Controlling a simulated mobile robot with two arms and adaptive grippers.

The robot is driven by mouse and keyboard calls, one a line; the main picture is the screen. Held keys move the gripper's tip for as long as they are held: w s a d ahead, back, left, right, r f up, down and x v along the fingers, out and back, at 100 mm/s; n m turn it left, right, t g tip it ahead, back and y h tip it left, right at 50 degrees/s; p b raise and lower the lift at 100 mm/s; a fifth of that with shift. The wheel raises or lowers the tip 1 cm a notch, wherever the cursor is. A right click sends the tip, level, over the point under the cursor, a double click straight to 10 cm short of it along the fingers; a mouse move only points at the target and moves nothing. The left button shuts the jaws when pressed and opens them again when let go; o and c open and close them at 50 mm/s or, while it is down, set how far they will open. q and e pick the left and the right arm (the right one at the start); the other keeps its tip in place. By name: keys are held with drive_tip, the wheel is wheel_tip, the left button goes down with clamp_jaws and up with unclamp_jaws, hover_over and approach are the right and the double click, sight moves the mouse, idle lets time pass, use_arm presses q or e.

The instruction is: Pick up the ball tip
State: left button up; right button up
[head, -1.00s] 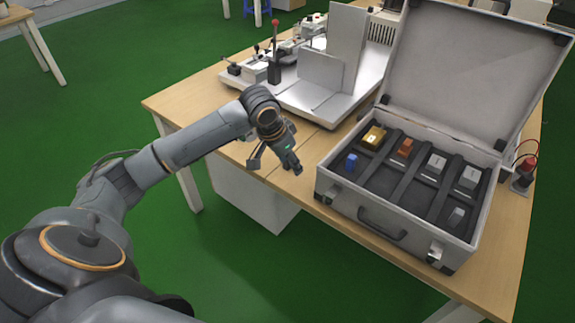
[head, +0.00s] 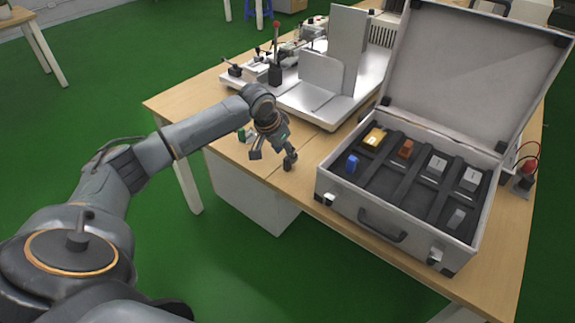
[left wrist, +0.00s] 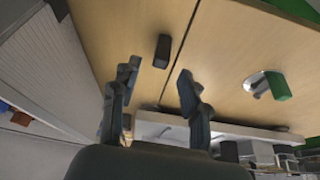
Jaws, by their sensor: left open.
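My left gripper (head: 272,157) is open and empty above the table, between the case and the table's left edge. In the left wrist view its fingers (left wrist: 158,70) are spread apart. A small dark block (left wrist: 162,51) lies on the wood just beyond the fingertips, between them in that picture. A green piece (left wrist: 278,85) with a pale round part lies on the table to the right; its green also shows beside my wrist in the head view (head: 242,134). I cannot tell for sure which piece is the ball tip. My right gripper is not in view.
An open grey case (head: 384,222) stands right of the gripper, holding blue, yellow, orange and grey pieces in its dark slots. A metal test machine (head: 322,75) stands at the back of the table (head: 190,97). Bare wood lies around the gripper.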

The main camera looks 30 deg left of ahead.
sight(287, 159)
use_arm(q)
drive_tip(key=x, duration=0.4)
drive_tip(key=shift+s+f, duration=0.15)
drive_tip(key=shift+f, duration=0.2)
drive_tip(key=shift+c, duration=0.5)
clamp_jaws()
drive_tip(key=shift+r, duration=0.15)
